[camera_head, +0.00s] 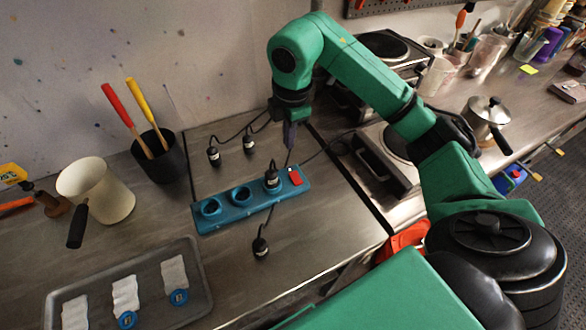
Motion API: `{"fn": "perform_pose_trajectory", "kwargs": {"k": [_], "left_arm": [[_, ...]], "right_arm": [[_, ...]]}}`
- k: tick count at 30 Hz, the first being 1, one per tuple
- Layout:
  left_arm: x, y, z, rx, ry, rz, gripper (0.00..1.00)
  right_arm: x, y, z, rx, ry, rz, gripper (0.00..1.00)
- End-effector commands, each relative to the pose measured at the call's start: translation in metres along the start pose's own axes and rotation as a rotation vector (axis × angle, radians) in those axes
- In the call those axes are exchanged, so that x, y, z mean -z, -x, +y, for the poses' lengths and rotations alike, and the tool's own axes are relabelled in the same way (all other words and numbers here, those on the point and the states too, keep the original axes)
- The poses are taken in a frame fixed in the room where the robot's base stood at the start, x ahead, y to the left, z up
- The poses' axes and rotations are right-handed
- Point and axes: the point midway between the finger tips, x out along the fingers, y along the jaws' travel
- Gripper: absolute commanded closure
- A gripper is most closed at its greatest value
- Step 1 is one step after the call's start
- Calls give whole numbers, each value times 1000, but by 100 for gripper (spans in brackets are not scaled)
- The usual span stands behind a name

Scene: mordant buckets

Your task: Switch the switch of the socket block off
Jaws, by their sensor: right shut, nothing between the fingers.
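The teal socket block (232,216) lies on the metal worktop in the middle of the view. Its red switch (295,178) is at the right end; whether it is on or off is too small to tell. A black plug (271,177) stands in the socket nearest the switch, and the other two sockets are empty. My right gripper (289,146) points down, shut and empty, just behind the block near the switch end. It looks apart from the switch. My left gripper is not in view.
Loose black plugs (260,246) lie in front of and behind the block. A grey tray (205,297), a cream pot (96,190) and a black tool cup (160,158) stand left. A hotplate (378,178) and a steel pot (487,118) are right.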

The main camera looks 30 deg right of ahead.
Motion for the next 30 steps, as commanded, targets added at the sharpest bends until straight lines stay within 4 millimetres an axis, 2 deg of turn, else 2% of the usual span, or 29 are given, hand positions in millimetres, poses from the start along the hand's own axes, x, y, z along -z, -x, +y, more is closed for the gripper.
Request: {"fn": "perform_pose_trajectory", "kwargs": {"k": [4, 11, 14, 21, 24, 30], "left_arm": [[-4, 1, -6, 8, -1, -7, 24], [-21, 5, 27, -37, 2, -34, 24], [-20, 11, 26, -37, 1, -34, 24], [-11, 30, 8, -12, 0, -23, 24], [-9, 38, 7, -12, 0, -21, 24], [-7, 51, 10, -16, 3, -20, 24]], "right_arm": [[-2, 0, 0, 2, -3, -1, 100], [-1, -9, 0, 6, -3, 0, 100], [-2, -26, -1, 8, -2, 0, 100], [-2, -77, -1, 9, -4, 1, 100], [-1, -99, -2, 8, -3, 1, 100], [-1, -131, -1, 5, -3, 1, 100]]}}
